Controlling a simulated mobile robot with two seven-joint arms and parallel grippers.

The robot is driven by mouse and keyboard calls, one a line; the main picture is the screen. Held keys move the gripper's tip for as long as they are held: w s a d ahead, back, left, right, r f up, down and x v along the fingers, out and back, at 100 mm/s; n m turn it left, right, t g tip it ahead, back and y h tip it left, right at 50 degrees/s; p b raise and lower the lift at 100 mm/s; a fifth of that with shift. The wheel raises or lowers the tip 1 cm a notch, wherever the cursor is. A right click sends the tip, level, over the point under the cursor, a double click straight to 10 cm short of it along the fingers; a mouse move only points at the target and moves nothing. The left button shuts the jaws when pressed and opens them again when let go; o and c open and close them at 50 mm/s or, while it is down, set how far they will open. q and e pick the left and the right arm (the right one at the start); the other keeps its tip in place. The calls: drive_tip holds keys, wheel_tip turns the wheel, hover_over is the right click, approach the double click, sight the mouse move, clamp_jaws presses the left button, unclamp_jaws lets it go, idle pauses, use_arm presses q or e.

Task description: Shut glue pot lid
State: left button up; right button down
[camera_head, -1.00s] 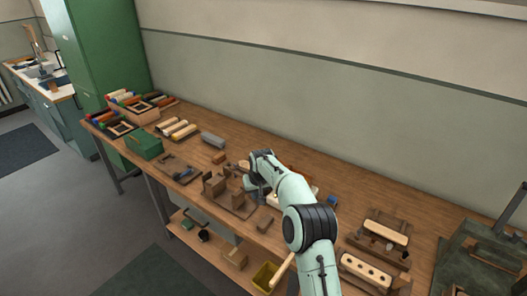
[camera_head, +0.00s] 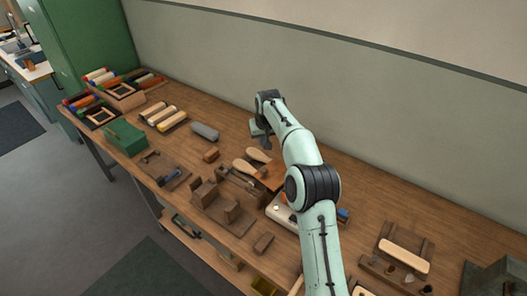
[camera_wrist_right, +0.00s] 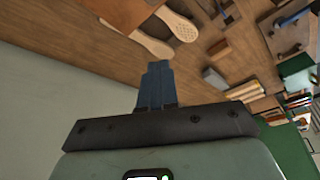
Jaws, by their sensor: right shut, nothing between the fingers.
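My right gripper (camera_head: 266,144) is above the back part of the bench, near the wall, behind two pale wooden paddle shapes. In the right wrist view its blue-grey fingers (camera_wrist_right: 157,75) are together with nothing between them. I cannot make out a glue pot or its lid for certain. A white base (camera_head: 281,211) with a small orange-brown part (camera_head: 284,198) shows beside my right arm, and the arm hides part of it. My left gripper is not in view.
Two wooden paddles (camera_head: 257,155) lie near the brown block fixture (camera_head: 208,193). A grey block (camera_head: 205,131), a green box (camera_head: 125,137) and trays of coloured rolls are left. Brush blocks (camera_head: 404,257) lie at the right. The wall (camera_head: 330,90) borders the bench's back.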

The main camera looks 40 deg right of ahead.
sight(275, 171)
drive_tip(key=f, duration=1)
drive_tip(key=shift+s+a, duration=0.1)
drive_tip(key=shift+s, duration=0.2)
drive_tip(key=shift+s+a+r+b, duration=0.1)
drive_tip(key=shift+s+r+b, duration=0.05)
drive_tip(key=shift+s+b, duration=0.15)
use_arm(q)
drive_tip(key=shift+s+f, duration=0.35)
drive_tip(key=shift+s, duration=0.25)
use_arm(e)
drive_tip(key=shift+w, duration=0.15)
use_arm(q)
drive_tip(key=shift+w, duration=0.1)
use_arm(e)
drive_tip(key=shift+w, duration=0.15)
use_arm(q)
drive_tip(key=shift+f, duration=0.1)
